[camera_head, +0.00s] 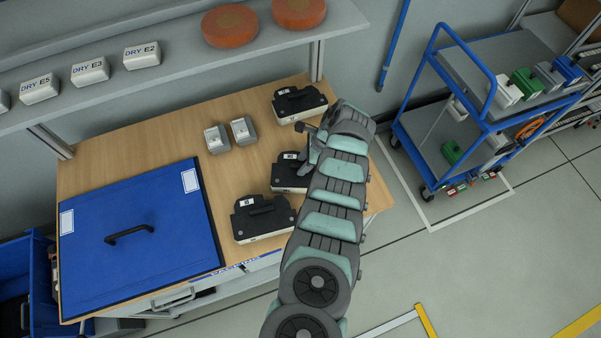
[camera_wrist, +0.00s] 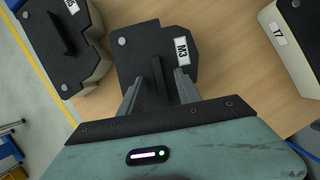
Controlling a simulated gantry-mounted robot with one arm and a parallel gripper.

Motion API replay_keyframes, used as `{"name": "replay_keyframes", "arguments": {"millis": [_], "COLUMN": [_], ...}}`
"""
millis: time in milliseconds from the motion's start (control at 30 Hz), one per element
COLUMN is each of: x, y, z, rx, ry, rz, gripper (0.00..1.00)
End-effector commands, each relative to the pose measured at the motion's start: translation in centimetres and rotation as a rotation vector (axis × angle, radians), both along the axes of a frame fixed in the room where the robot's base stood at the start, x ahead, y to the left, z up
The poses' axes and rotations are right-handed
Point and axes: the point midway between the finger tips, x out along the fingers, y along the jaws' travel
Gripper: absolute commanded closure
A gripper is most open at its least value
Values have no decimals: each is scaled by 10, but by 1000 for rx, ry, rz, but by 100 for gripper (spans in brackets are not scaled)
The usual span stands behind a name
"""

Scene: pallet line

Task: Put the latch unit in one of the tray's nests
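Several black latch-like units with pale bases stand on the wooden table; I cannot tell which one the task means. The middle unit (camera_head: 287,172) is partly hidden by my arm. In the wrist view a black unit labelled M3 (camera_wrist: 140,48) lies under my gripper (camera_wrist: 158,85). My gripper is open, its two fingers apart on either side of the unit's upright ridge, with gaps visible. My gripper also shows in the head view (camera_head: 305,163). A tray with nests is not visible; a flat blue panel (camera_head: 150,215) with a black handle lies on the table's left.
Other black units stand behind (camera_head: 300,103) and in front (camera_head: 263,219). A shelf (camera_head: 180,65) runs above the table's back. A blue cart (camera_head: 470,110) stands right.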

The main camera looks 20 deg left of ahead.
Motion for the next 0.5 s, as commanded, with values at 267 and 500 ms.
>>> {"name": "replay_keyframes", "arguments": {"millis": [267,500], "x": [0,-1], "y": [0,0], "z": [-2,-2], "rx": [0,-1], "ry": [1,2], "rz": [-1,1], "gripper": [60,69]}}
